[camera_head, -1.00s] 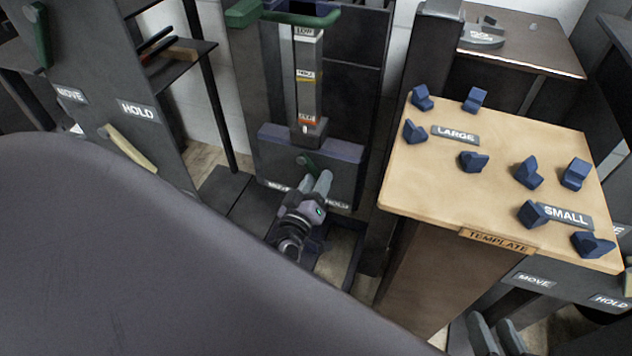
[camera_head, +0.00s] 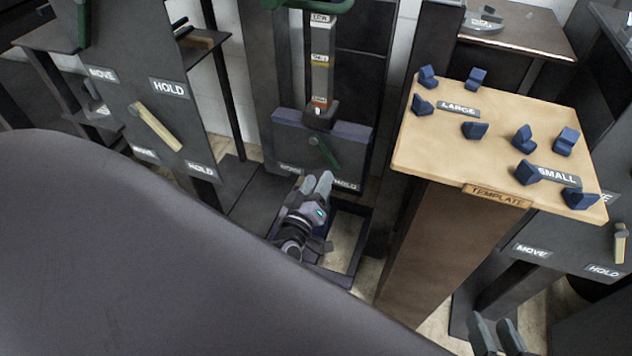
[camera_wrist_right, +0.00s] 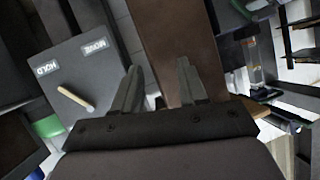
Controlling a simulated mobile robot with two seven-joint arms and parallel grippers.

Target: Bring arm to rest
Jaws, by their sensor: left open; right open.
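My left gripper (camera_head: 317,186) is in the middle of the head view, just below the small green lever (camera_head: 324,152) on the dark centre panel, between its MOVE and HOLD labels. It looks open and empty. Whether it touches the panel I cannot tell. My right gripper (camera_head: 497,335) shows at the bottom right edge of the head view. In the right wrist view its two fingers (camera_wrist_right: 160,85) stand apart with nothing between them.
A wooden TEMPLATE table (camera_head: 425,160) with several blue blocks stands right of centre. A panel with a cream lever (camera_head: 157,128) is at the left, another cream lever (camera_head: 620,243) at the right. A low dark frame (camera_head: 345,262) lies below my left gripper.

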